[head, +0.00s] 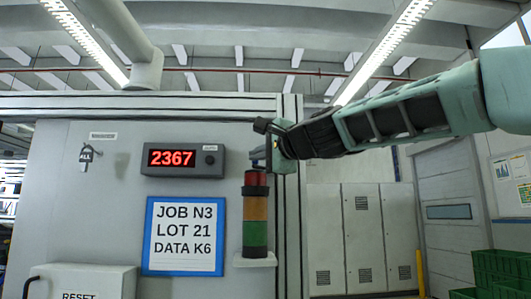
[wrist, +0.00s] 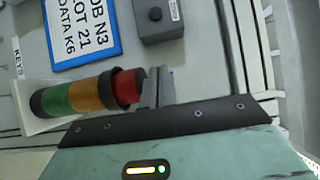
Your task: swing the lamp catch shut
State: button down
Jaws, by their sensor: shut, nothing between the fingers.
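A signal lamp (head: 255,222) with red, amber and green bands stands upright on a small white wall bracket (head: 255,261). In the wrist view the lamp (wrist: 88,95) appears lying sideways, its dark-capped red end close to my fingers. My gripper (head: 258,156) is just above the lamp's top in the head view. In the wrist view my gripper (wrist: 154,86) is shut and empty beside the red end; I cannot tell whether it touches. I cannot make out a separate catch on the lamp.
A red number display (head: 183,160) and a blue-framed job sign (head: 183,236) are on the panel left of the lamp. A tag (head: 87,153) hangs further left. A box marked RESET (head: 80,282) sits lower left. Grey cabinets (head: 358,238) and green crates (head: 500,270) stand at right.

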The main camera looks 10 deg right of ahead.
jog(key=w+a+m+h+p, duration=0.1)
jog(key=w+a+p, duration=0.1)
jog(key=p, duration=0.2)
jog(key=shift+w+f+t, duration=0.1)
jog(key=shift+t, duration=0.3)
jog(key=shift+d, duration=0.1)
dwell(1.2)
